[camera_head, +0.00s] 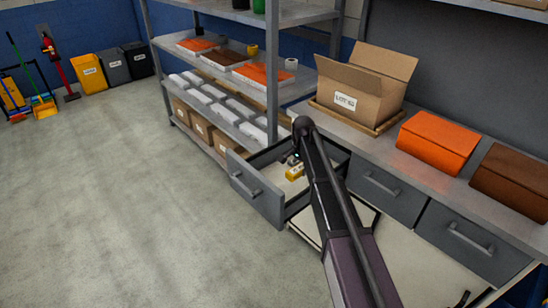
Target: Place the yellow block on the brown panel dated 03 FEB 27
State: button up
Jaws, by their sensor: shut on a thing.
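The yellow block (295,173) shows small at the open drawer, just below my arm's end. My gripper (293,163) is shut on it, over the drawer's inside; the fingers are small and partly hidden by my arm. I cannot tell whether the block touches the drawer's floor. A brown panel (512,181) lies on the counter at the far right, to the right of an orange panel (438,142). Another brown panel (226,57) lies on the shelf between orange ones. No date is readable on any panel.
The open grey drawer (257,189) juts out under the counter. An open cardboard box (350,100) stands in a tray at the counter's back. A shelf rack (277,85) stands left of the counter. The floor (120,190) at left is clear.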

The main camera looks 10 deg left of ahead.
aim_at(300, 168)
jog(key=shift+r, duration=0.15)
notch_tip(300, 168, up, 10)
jog(key=p, duration=1)
jog(key=shift+s+a, duration=0.1)
jog(key=shift+s, duration=0.05)
